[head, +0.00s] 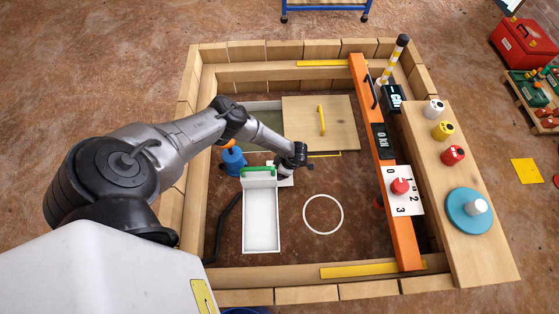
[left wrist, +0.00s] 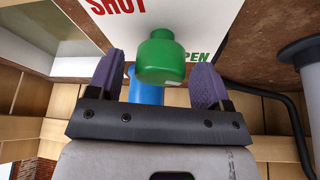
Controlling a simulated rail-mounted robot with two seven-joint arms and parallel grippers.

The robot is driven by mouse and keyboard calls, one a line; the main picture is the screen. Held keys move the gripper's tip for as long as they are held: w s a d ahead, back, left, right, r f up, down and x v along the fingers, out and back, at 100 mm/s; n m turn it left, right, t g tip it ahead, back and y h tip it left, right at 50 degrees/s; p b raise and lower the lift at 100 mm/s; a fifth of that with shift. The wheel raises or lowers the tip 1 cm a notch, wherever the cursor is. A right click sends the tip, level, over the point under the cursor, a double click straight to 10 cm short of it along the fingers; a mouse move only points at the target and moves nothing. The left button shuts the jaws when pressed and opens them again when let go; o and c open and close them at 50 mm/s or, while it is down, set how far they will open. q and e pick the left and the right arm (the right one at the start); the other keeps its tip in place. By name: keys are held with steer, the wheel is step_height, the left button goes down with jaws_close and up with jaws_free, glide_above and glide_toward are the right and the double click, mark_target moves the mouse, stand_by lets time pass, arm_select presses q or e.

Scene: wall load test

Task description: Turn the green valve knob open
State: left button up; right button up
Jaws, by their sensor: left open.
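The green valve knob (left wrist: 160,58) shows in the left wrist view, in front of a white panel (left wrist: 110,12) with red "SHUT" lettering and green lettering ending in "PEN". My left gripper (left wrist: 158,72) is open, with one purple finger on each side of the knob. Gaps show between the fingers and the knob; I cannot tell its depth between them. In the head view my left wrist (head: 298,156) is over a small white plate (head: 286,181), and the knob is hidden there. My right gripper is not in view.
An orange beam (head: 398,232) crosses at right. A wooden board (head: 300,112) with a yellow handle lies behind. Open soil surrounds the white ring (head: 323,196).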

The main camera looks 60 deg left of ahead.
arm_select(q)
steer(key=p+v, duration=0.5)
steer(key=v, duration=0.8)
steer(key=shift+r, duration=0.25)
